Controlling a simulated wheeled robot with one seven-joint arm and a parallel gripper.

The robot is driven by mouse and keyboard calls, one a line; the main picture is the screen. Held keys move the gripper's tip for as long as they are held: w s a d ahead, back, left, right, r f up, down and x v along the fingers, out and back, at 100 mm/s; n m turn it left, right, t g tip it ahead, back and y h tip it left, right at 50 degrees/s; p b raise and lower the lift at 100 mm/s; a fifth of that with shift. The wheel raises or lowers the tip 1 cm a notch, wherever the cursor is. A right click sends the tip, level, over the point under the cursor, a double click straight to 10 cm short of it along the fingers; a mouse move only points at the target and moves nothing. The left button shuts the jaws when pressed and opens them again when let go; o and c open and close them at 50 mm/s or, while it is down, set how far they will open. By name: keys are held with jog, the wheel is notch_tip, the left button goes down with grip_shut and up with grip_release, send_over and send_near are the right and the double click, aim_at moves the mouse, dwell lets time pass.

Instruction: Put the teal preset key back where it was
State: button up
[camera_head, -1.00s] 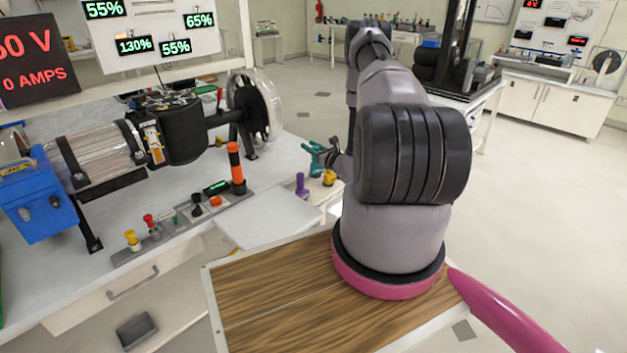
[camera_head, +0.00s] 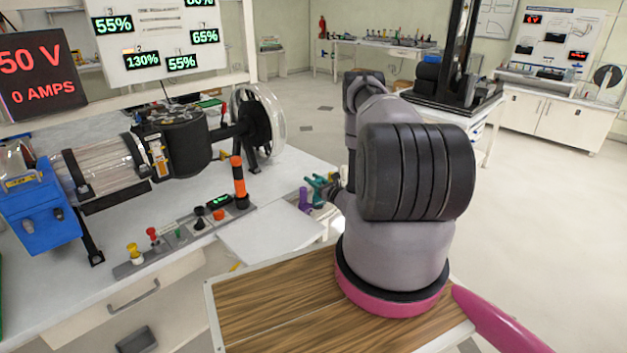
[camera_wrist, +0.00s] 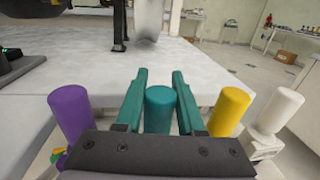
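The teal preset key (camera_wrist: 159,110) is an upright cylinder between my two teal fingers in the wrist view. My gripper (camera_wrist: 160,78) closes on it from both sides, with the fingertips reaching past it. In the head view my gripper (camera_head: 317,187) is small and partly behind my arm. A purple key (camera_wrist: 70,113) stands to the left, and also shows in the head view (camera_head: 304,198). A yellow key (camera_wrist: 229,112) stands to the right. The teal key's lower end and any seat under it are hidden.
A white key (camera_wrist: 280,111) stands right of the yellow one. The bench (camera_head: 125,225) with a motor rig and a control strip (camera_head: 187,235) is to the left. A pale flat panel (camera_head: 270,235) lies near the purple key. Open floor is to the right.

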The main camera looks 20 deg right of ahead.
jog(key=o, duration=0.3)
jog(key=shift+r, duration=0.1)
